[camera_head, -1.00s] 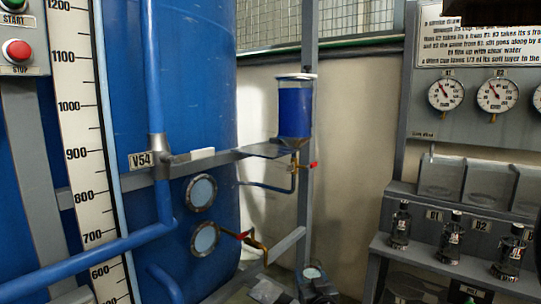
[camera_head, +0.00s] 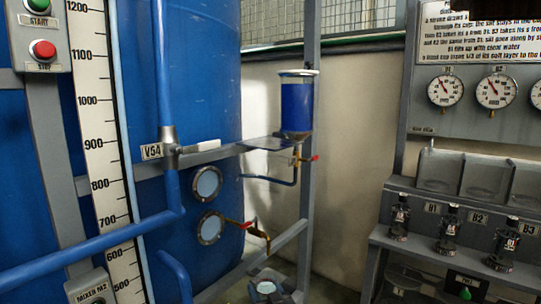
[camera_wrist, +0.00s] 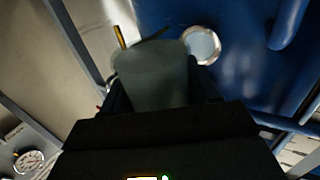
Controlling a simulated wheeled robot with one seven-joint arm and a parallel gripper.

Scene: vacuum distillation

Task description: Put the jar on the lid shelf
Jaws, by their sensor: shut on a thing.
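My gripper (camera_wrist: 160,95) is shut on the jar (camera_wrist: 150,72), a translucent grey-green vessel whose round end faces away from the wrist. The jaws lie on both sides of it. In the head view, a round pale top at the bottom edge, with dark parts around it, appears to be the jar (camera_head: 267,287); most of my gripper is cut off there. A small flat grey shelf (camera_head: 262,143) sits on the frame rail, left of a blue-filled cylinder. I cannot tell for sure whether it is the lid shelf.
The blue-filled cylinder (camera_head: 296,104) stands above a red-handled valve (camera_head: 313,158). A second valve (camera_head: 245,225) sticks out from the blue tank (camera_head: 215,80). A grey upright (camera_head: 308,200) stands close by. Several dark bottles stand on the stepped rack (camera_head: 470,246) at right.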

